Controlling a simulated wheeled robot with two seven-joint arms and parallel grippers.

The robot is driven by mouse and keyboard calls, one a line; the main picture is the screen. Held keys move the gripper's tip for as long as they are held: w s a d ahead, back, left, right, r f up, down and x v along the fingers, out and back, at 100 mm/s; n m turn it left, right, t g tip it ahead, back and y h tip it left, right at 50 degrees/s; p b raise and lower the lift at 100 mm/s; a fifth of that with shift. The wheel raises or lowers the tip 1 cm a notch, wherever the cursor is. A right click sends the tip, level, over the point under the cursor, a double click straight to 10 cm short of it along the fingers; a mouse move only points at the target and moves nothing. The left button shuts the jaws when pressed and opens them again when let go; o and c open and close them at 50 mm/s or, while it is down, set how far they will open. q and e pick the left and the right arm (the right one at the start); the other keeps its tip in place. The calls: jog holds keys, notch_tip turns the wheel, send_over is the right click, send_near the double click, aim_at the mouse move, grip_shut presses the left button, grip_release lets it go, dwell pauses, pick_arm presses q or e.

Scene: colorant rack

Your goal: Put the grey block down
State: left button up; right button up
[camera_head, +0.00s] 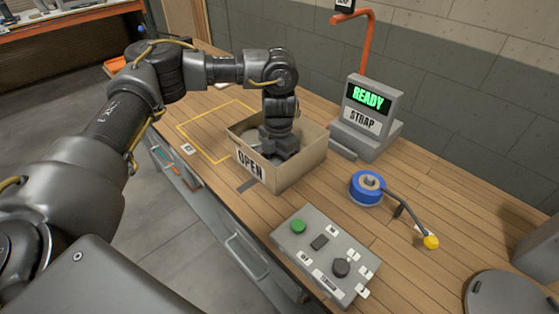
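My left gripper (276,152) points down into an open cardboard box (297,170) marked "OPEN". The fingertips are below or near the rim and partly hidden by the front wall. Dark grey shapes show around the fingers, but I cannot make out a separate grey block or tell whether the fingers hold one. My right gripper is not in view.
A grey unit with a "READY" screen and "STRAP" label (362,121) stands behind the box. A blue roll (366,189), a yellow-tipped cable (431,242) and a button panel (322,252) lie to the right. A yellow outline (197,145) marks the wooden table left of the box.

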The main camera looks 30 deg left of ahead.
aim_at(279, 162)
pick_arm(q)
jog(key=shift+r, duration=0.1)
notch_tip(279, 162, up, 12)
dwell(0.5)
